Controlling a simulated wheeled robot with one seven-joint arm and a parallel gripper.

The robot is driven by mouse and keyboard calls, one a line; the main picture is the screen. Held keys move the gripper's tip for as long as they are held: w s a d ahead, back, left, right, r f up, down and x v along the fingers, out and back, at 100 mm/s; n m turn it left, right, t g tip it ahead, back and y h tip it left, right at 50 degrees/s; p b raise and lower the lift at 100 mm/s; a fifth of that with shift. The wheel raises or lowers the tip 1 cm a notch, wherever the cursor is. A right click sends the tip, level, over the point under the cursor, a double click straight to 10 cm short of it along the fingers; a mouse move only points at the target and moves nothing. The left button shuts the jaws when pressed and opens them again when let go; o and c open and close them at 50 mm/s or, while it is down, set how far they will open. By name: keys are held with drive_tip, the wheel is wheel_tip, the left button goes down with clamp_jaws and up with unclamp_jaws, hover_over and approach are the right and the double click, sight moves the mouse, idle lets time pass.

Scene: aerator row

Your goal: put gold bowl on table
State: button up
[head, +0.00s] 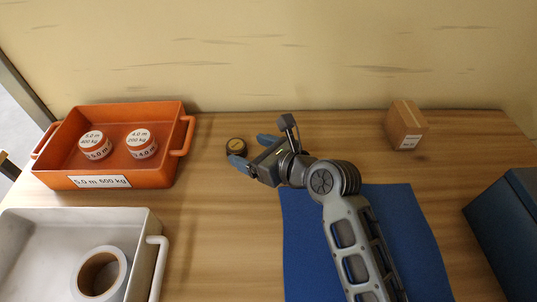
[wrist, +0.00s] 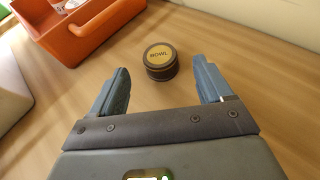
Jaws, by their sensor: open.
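The gold bowl is a small round dark item with a gold top, which reads "BOWL" in the wrist view (wrist: 160,60). In the head view the gold bowl (head: 236,147) stands on the wooden table (head: 215,235), right of the orange tray. My gripper (head: 252,152) is open and empty, low over the table with its fingers pointing left toward the bowl. In the wrist view my gripper (wrist: 163,88) has one finger on each side, and the bowl sits just beyond the fingertips, between their lines. I see no contact.
An orange tray (head: 70,182) holds two labelled orange-and-white rolls. A white tray (head: 150,225) holds a roll at front left. A blue mat (head: 300,235) lies under my arm. A cardboard box (head: 405,125) stands back right, a dark blue box (head: 505,225) at right.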

drive_tip(key=v, duration=0.6)
